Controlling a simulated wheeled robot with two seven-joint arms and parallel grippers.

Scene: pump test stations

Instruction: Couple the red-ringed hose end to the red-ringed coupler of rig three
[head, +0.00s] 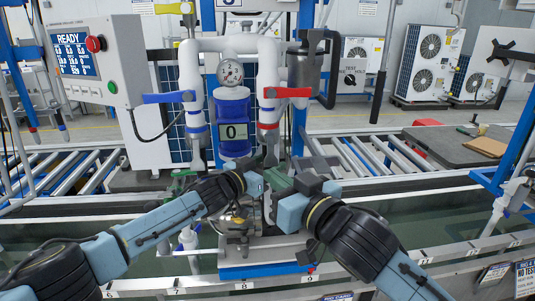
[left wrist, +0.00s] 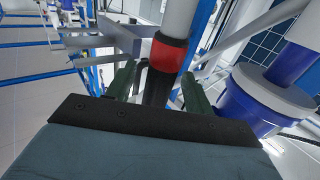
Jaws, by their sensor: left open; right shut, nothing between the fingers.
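The red-ringed coupler (head: 268,130) hangs as a white pipe with a red ring, below a red handle (head: 287,92) on the middle rig. In the left wrist view, its red ring (left wrist: 168,52) sits above a dark tubular piece (left wrist: 157,88). I cannot tell whether this piece is a hose end seated in the coupler. My left gripper (head: 278,182) is open just below the coupler. Its green fingers (left wrist: 158,85) stand on either side of the dark piece. My right gripper (head: 313,166) is shut and empty, just right of the coupler.
A blue cylinder (head: 233,108) with a gauge (head: 230,72) stands beside the coupler, near a blue-handled, blue-ringed pipe (head: 195,125). Red-ringed (head: 33,131) and blue-ringed (head: 62,127) pieces hang at far left. A control box (head: 95,60) reads READY. Rollers (head: 65,180) lie behind the front rail.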

